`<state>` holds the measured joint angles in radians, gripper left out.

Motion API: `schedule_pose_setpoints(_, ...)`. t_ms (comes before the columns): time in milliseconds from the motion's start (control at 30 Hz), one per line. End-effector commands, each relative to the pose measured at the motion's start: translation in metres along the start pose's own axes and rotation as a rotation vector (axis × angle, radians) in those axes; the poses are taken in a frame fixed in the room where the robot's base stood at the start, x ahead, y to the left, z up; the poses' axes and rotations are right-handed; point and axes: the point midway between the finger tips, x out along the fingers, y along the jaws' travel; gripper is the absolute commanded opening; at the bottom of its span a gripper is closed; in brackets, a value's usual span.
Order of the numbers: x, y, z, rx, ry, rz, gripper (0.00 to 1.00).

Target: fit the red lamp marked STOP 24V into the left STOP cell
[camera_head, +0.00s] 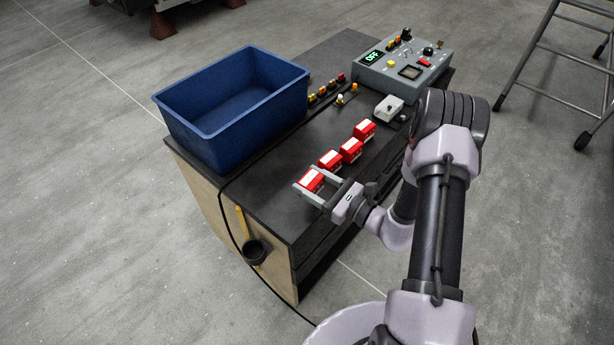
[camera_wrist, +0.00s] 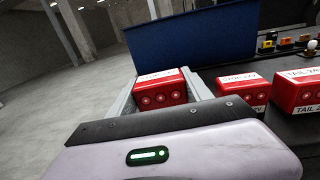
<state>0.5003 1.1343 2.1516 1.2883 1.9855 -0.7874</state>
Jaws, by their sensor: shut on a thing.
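My gripper (camera_head: 309,177) is at the near end of a row of red lamps. It is shut on the nearest red lamp (camera_head: 311,183), with one finger on each side. In the wrist view this held lamp (camera_wrist: 160,92) is a red block with a white label on top and round marks on its near face. Its label is too small and tilted to read surely. I cannot tell whether it touches the bench. Three other red lamps stand beyond it, one of them here (camera_head: 351,150); a lamp at right in the wrist view (camera_wrist: 298,92) reads TAIL. No STOP cell shows.
A blue bin (camera_head: 215,130) stands on the dark bench (camera_head: 262,205) at left. A grey control box (camera_head: 400,80) reading OFF is at the back right. A small light-grey box (camera_head: 389,107) and several small coloured parts lie between. A stepladder (camera_head: 545,85) stands far right.

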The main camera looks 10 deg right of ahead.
Motion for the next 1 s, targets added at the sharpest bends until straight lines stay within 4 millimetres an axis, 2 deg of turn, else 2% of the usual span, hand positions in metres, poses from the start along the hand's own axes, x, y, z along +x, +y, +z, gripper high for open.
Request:
schedule_pose_setpoints(333,-0.089,0.047,0.011,0.003,0.0,-0.007,0.13)
schedule_pose_setpoints(433,-0.106,0.057,0.012,0.001,0.0,-0.006,0.13)
schedule_pose_setpoints(600,-0.118,0.065,0.013,0.0,-0.001,-0.001,0.13)
schedule_pose_setpoints(667,-0.117,0.065,0.012,-0.001,0.0,-0.002,0.13)
schedule_pose_setpoints(733,-0.108,0.059,0.012,-0.001,0.009,-0.015,0.13)
schedule_pose_setpoints(867,-0.073,0.039,0.018,0.0,0.024,-0.077,0.13)
schedule_pose_setpoints(1000,-0.038,0.023,0.036,-0.004,0.011,-0.157,0.13)
